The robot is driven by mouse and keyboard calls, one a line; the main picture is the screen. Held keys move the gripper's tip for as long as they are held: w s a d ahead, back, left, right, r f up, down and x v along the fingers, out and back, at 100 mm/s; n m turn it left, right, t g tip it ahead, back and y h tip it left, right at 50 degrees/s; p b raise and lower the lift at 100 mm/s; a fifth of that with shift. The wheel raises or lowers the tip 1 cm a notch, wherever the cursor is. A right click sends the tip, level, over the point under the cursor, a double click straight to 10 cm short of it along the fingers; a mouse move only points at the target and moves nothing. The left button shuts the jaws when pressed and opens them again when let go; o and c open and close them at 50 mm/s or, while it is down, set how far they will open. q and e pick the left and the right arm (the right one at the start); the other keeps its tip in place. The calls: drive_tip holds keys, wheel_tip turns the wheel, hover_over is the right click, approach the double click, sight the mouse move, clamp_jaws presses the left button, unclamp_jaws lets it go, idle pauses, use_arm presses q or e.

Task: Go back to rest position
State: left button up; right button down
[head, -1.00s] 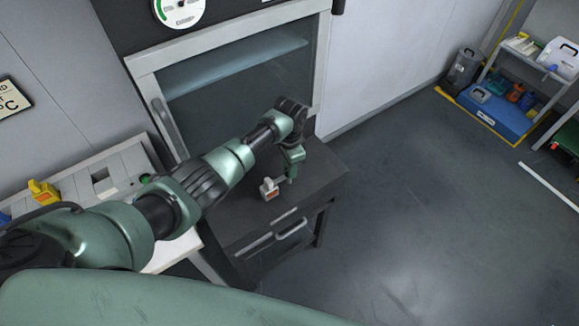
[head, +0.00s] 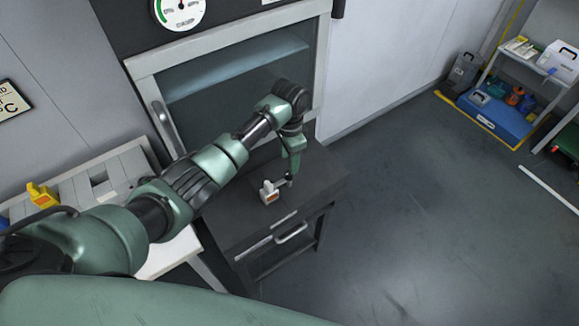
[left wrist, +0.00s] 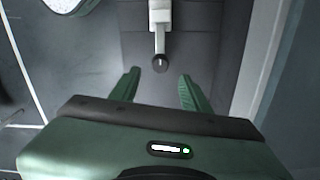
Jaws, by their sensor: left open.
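My left gripper (head: 290,178) is at the end of my arm, over the dark cabinet top (head: 325,172) in front of the glass-fronted chamber. In the left wrist view its two green fingers (left wrist: 160,88) are apart with nothing between them. A small white device with an orange patch (head: 270,192) sits on the cabinet top just left of the gripper. In the left wrist view its white body and dark round knob (left wrist: 160,63) lie ahead of the fingertips, apart from them. My right gripper is in neither view.
The chamber (head: 230,90) with its glass door and handle stands behind the arm. A bench with a yellow item (head: 42,194) is at left. A shelf (head: 525,65) with containers and a blue tray (head: 500,116) stands at the far right.

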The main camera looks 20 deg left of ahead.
use_arm(q)
drive_tip(key=shift+r, duration=0.85)
